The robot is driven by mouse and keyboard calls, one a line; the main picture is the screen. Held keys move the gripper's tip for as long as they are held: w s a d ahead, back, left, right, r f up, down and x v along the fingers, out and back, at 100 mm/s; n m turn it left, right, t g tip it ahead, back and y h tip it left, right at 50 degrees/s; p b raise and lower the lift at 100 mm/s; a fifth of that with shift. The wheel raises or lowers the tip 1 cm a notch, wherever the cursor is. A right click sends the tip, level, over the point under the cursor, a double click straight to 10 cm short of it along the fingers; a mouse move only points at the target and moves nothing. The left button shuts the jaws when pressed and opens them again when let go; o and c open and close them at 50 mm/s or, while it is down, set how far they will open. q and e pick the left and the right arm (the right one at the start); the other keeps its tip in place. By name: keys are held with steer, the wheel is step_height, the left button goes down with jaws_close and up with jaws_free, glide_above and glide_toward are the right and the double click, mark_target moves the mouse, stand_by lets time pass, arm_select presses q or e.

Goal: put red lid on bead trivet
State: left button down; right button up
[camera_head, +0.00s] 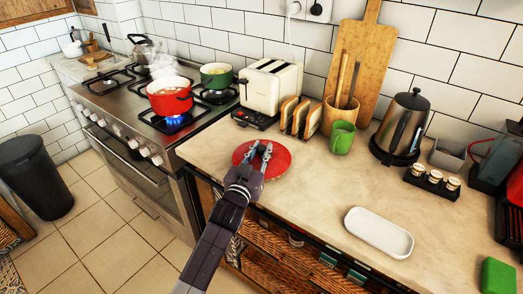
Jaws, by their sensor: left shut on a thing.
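The red lid (279,161) is a round, flat disc at the counter's front left. My left gripper (260,149) is over its middle, with the fingers closed on the lid's top; the exact grip point is hard to see. The lid looks level, on or just above the counter. The bead trivet cannot be made out; whether it lies hidden under the lid, I cannot tell. My right gripper is not in view.
The red pot (169,103) steams over a blue flame on the stove, with a green pot (216,77) beside it. Behind the lid stand the toaster (270,84), bread slices and the green mug (342,138). The white tray (379,233) lies right; counter between is clear.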

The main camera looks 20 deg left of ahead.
arm_select(q)
steer(key=c, duration=1.9)
jaws_free()
steer(key=shift+f, duration=0.1)
steer(key=shift+o, duration=0.8)
steer(key=shift+s+r, duration=0.1)
steer(key=shift+r, duration=0.1)
steer(key=s, duration=1)
steer(key=shift+s+a+f+b, duration=0.1)
steer(key=shift+s+a+b, duration=0.1)
steer(key=shift+s+b, duration=0.1)
steer(key=shift+s, duration=0.65)
